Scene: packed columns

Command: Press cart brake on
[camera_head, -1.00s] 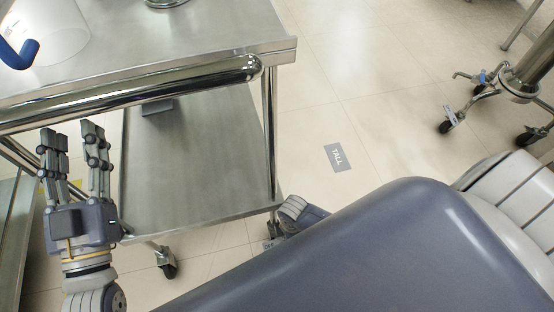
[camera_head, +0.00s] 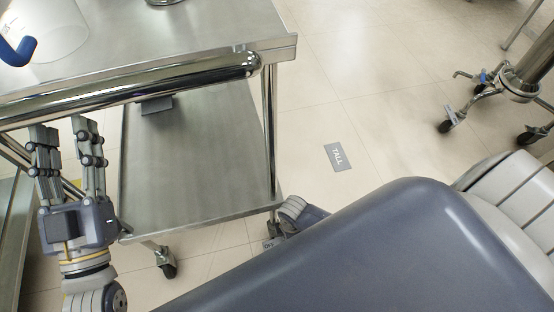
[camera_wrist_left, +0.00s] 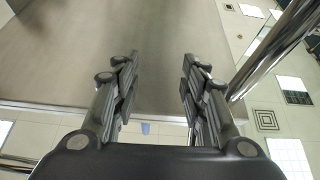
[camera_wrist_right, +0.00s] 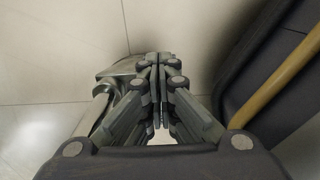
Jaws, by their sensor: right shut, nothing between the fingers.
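The steel cart (camera_head: 190,170) stands at the left in the head view, with a bright push bar (camera_head: 150,92) and a lower shelf. A caster (camera_head: 167,268) shows under its near edge. At its near right corner is a small grey fitting (camera_head: 271,242) with unreadable marking; I cannot tell whether it is the brake. My left gripper (camera_head: 57,125) is open and empty just below the push bar. It also shows open in the left wrist view (camera_wrist_left: 157,70). My right gripper (camera_wrist_right: 159,58) is shut and empty, low over the floor, beside a grey metal part (camera_wrist_right: 118,72). Its fingertips are largely hidden in the head view.
A wheeled stand (camera_head: 520,80) is at the upper right. A clear container (camera_head: 50,35) with a blue hook-like part (camera_head: 18,52) is at the upper left.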

